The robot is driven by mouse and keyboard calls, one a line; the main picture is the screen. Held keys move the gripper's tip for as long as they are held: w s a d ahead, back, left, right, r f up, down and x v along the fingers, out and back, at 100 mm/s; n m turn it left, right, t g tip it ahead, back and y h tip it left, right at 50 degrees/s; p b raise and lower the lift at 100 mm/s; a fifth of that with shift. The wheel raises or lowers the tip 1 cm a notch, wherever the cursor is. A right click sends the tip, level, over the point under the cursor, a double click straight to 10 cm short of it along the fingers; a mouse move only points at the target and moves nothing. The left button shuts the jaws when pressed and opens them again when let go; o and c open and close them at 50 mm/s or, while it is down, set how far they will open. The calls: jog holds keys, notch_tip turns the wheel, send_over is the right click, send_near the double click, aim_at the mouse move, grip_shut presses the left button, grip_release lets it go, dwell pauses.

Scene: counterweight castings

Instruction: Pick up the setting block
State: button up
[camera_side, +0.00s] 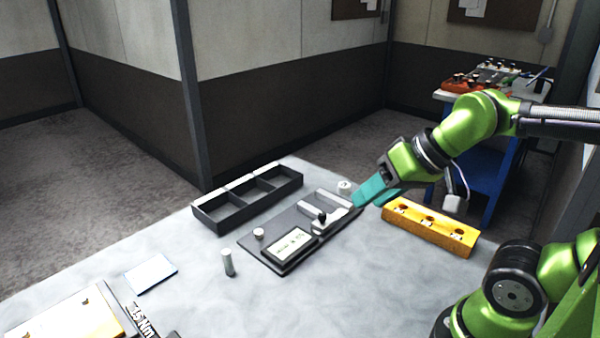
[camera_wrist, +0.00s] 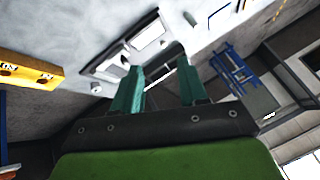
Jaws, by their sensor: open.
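No legible label tells me which piece is the setting block. A pale metal block (camera_side: 331,227) with a dark knob lies on a black base plate (camera_side: 277,266) in the middle of the table. A longer pale bar (camera_side: 325,203) lies behind it. My gripper (camera_side: 357,204) has teal fingers and hangs at the right end of these pieces, angled down to the left. In the wrist view my gripper (camera_wrist: 160,76) has its fingers apart with nothing between them. Whether the fingertips touch a pale piece is unclear.
A yellow block (camera_side: 430,226) with several holes stands to the right. A black compartment tray (camera_side: 247,204) stands behind left. A grey cylinder (camera_side: 227,263), a pale card (camera_side: 151,274) and a small round piece (camera_side: 344,187) are around the plate.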

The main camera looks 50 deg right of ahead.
jog(key=shift+o, duration=1.3)
jog(key=shift+d, duration=0.1)
